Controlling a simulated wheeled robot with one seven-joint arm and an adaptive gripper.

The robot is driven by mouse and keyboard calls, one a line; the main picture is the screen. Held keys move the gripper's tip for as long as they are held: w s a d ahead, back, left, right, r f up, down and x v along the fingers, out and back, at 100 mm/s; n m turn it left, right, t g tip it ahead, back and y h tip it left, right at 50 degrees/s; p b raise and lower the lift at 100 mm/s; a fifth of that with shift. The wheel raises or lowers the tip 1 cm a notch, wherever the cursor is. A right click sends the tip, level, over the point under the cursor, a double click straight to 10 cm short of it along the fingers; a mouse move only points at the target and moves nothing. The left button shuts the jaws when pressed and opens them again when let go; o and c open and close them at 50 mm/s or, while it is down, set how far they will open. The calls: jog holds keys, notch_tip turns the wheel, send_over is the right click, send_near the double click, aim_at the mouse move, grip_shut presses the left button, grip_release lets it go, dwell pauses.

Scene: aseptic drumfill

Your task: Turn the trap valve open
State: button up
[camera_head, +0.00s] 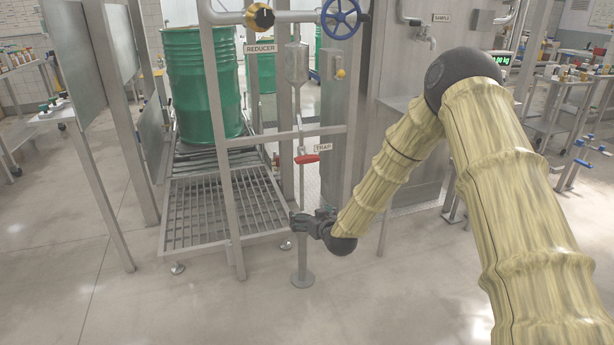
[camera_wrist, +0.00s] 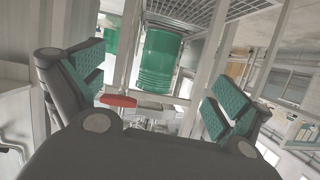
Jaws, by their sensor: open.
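The trap valve has a red lever handle (camera_head: 307,159) on a thin vertical pipe, just below the TRAP label (camera_head: 323,148). The handle lies roughly level across the pipe in the head view. In the wrist view the red handle (camera_wrist: 119,101) shows between the fingers, nearer the left one. My gripper (camera_head: 302,222) is below the handle in the head view, near the lower pipe, and apart from the handle. The valve body is too small to make out clearly.
Steel frame posts (camera_head: 222,150) and a crossbar stand around the pipe. A green drum (camera_head: 200,85) stands on a roller conveyor behind, with a grated platform (camera_head: 215,212) in front. A blue handwheel (camera_head: 341,18) is above. The floor (camera_head: 130,300) in front is clear.

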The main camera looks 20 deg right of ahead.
aim_at(309, 161)
jog(key=w+d+r+t+b, duration=0.4)
jog(key=w+d+r+b, duration=0.1)
jog(key=w+r, duration=0.5)
jog(key=shift+h, duration=0.4)
jog(key=w, duration=0.3)
jog(key=w+b, duration=0.1)
jog(key=w, duration=0.2)
jog(key=w+b, duration=0.1)
jog(key=w, duration=0.3)
jog(key=shift+r, duration=0.25)
jog(key=c, duration=0.9)
